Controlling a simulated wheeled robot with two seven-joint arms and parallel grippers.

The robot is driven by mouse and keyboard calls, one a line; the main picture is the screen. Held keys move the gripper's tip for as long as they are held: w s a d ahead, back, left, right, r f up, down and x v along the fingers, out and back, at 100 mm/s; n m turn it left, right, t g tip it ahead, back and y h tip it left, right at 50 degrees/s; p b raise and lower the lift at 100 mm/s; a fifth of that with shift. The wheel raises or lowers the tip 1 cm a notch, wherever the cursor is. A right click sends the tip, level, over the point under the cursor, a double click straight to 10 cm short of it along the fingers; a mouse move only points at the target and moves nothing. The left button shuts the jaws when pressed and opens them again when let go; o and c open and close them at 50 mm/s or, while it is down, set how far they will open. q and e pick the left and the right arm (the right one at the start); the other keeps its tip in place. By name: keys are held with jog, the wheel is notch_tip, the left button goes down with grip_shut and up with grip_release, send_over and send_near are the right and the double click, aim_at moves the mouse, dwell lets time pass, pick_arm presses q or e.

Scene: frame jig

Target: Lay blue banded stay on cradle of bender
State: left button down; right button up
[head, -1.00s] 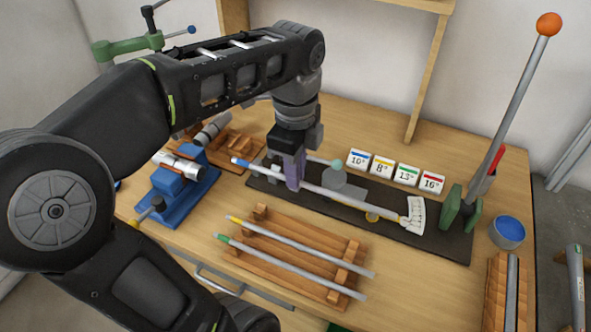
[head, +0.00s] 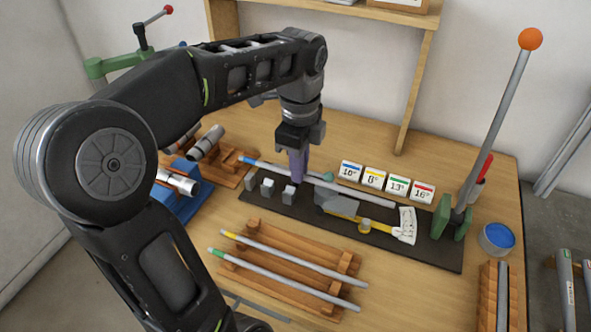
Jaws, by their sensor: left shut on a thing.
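The blue banded stay (head: 350,189) is a long grey rod with a blue band near its left end. My left gripper (head: 297,172) points down and is shut on the stay left of its middle. The bender (head: 446,253) has a dark base plate with several small grey blocks (head: 267,187) at its left, a larger grey block (head: 337,203) in the middle and a white scale (head: 405,226) at the right. The stay shows behind the small blocks, along the plate's far side, and looks apart from them; its height is unclear. My right gripper is out of view.
A wooden rack (head: 262,280) in front holds a yellow banded and a green banded stay. Several number cards (head: 373,178) stand behind the bender. A tall lever with an orange knob (head: 530,39) rises at right, near a blue-topped tin (head: 498,238). A blue vise (head: 185,200) stands at left.

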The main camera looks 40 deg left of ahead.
pick_arm(q)
jog(key=shift+w+a+p, duration=0.25)
jog(key=shift+w+p, duration=0.05)
jog(key=shift+w, duration=0.5)
jog(key=shift+w+a+p, duration=0.25)
jog(key=shift+w, duration=0.55)
jog(key=shift+w+a+p, duration=0.25)
jog(key=shift+w+p, duration=0.05)
jog(key=shift+w, duration=0.5)
jog(key=shift+f, duration=0.15)
notch_tip(320, 180, down, 4)
jog(key=shift+a+r+p, duration=0.1)
jog(key=shift+p, duration=0.4)
notch_tip(320, 180, down, 5)
jog(key=b, duration=0.4)
jog(key=shift+f+b, duration=0.9)
jog(key=shift+f, duration=0.3)
